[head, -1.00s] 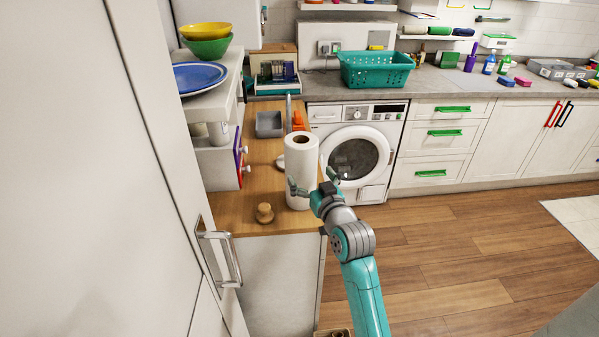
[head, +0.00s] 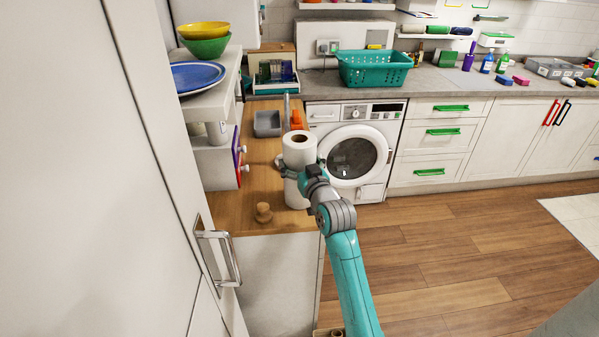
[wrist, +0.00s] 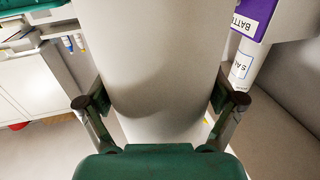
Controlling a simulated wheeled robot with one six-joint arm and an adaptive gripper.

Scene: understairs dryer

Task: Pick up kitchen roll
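The white kitchen roll (head: 297,153) stands upright on the wooden counter (head: 272,187), near its right edge in the head view. My gripper (head: 297,168) is at the roll's middle height, with one finger showing past its left side. In the wrist view the kitchen roll (wrist: 158,50) fills the middle, between the two fingers of my gripper (wrist: 162,102). The fingers are spread wide around it, one on each side. I cannot tell whether they touch it. My wrist hides the roll's lower right part in the head view.
A wooden knob-shaped object (head: 264,212) stands on the counter in front of the roll. A grey tray (head: 267,124) and an orange object (head: 297,119) are behind it. A shelf unit (head: 213,160) is to the left. The washing machine (head: 354,150) is behind right.

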